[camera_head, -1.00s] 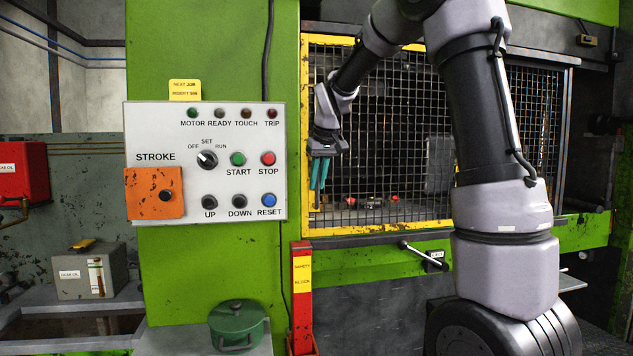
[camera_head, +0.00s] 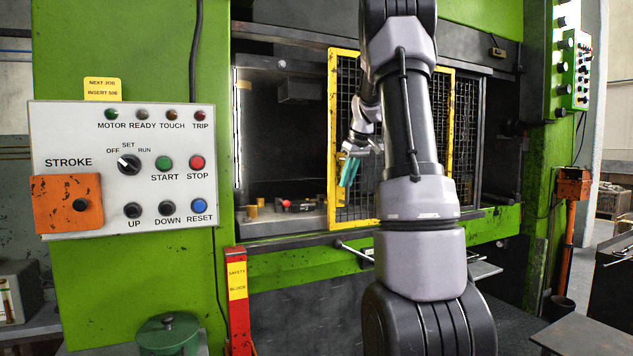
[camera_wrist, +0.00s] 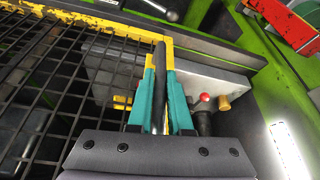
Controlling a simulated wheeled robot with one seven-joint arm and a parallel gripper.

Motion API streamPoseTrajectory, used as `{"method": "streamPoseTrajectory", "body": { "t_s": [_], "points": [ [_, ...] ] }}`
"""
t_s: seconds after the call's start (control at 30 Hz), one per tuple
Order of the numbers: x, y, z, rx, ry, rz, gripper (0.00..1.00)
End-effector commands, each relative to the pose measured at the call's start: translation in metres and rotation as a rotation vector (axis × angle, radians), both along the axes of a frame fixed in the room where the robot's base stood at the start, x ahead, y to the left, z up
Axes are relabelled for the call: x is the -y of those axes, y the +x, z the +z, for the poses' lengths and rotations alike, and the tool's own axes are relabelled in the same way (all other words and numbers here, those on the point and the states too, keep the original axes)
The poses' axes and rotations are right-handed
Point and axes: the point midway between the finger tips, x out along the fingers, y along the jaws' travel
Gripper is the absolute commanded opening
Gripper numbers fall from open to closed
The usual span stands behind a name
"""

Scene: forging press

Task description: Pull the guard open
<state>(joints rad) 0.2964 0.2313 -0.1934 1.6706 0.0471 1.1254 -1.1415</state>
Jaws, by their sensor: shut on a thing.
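The guard is a sliding mesh panel in a yellow frame (camera_head: 333,110). It stands right of the press opening's left edge, leaving the left part of the opening uncovered. My gripper (camera_head: 349,172), with teal fingers, is at the frame's left upright. In the wrist view my gripper (camera_wrist: 162,112) is shut on the guard's dark upright handle bar (camera_wrist: 160,60), next to the yellow frame (camera_wrist: 169,55). My arm hides part of the mesh in the head view.
Inside the opening is a bed with small brass parts and a red knob (camera_head: 287,204). Left is the control panel (camera_head: 120,165). A red safety block (camera_head: 237,300) stands below the opening. A bar (camera_head: 355,252) juts out beneath the guard.

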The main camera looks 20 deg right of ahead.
Motion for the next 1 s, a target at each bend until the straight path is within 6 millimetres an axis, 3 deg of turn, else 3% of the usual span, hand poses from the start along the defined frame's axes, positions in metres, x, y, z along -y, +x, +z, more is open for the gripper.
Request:
{"method": "streamPoseTrajectory", "body": {
  "t_s": [0.03, 0.2, 0.5, 0.7, 1.0],
  "points": [
    [0.023, 0.000, 0.001, 0.002, -0.002, -0.011, 0.00],
    [0.083, 0.000, 0.000, 0.002, -0.003, -0.008, 0.00],
    [0.165, 0.000, 0.000, 0.002, -0.002, -0.004, 0.00],
    [0.196, 0.000, 0.001, 0.003, -0.003, -0.002, 0.00],
    [0.210, 0.001, 0.002, 0.003, -0.003, 0.000, 0.00]
  ]
}}
